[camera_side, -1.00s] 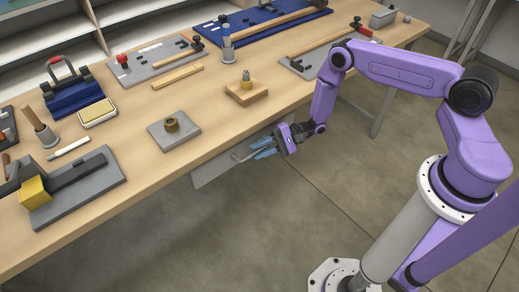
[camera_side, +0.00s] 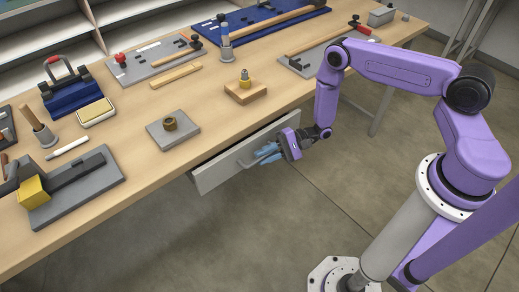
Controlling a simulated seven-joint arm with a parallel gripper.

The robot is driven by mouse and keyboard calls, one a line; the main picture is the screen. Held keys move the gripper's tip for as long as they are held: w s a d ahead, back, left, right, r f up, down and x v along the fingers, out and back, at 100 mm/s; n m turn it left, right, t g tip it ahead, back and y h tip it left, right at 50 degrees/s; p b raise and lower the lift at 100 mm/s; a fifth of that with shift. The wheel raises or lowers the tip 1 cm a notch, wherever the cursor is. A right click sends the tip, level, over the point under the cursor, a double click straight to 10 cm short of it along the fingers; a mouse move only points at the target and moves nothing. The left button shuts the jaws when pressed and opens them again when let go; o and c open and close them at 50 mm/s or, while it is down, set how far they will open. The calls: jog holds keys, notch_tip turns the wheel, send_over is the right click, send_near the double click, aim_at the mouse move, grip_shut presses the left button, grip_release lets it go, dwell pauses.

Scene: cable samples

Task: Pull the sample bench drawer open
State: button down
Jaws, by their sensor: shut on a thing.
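The bench drawer (camera_side: 222,171) is a light grey front under the front edge of the wooden bench (camera_side: 221,117). It stands out a little from the bench, with a dark gap along its top edge. A bar handle (camera_side: 248,163) sits on its front. My gripper (camera_side: 266,156), with blue fingers, is shut on the handle from the front right. The fingers partly hide the handle. The inside of the drawer is barely visible.
A grey plate with a brass fitting (camera_side: 170,124) and a wooden block with a brass piece (camera_side: 245,91) lie on the bench above the drawer. A grey board with a yellow block (camera_side: 34,190) lies at left. The floor before the drawer is clear.

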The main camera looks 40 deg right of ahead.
jog(key=s, duration=2)
jog(key=shift+s, duration=0.25)
jog(key=c, duration=1.4)
grip_release()
jog(key=shift+d, duration=0.1)
jog(key=v, duration=1.7)
jog(key=shift+s+d+r, duration=0.1)
jog(key=shift+s+r, duration=0.05)
jog(key=shift+s, duration=0.05)
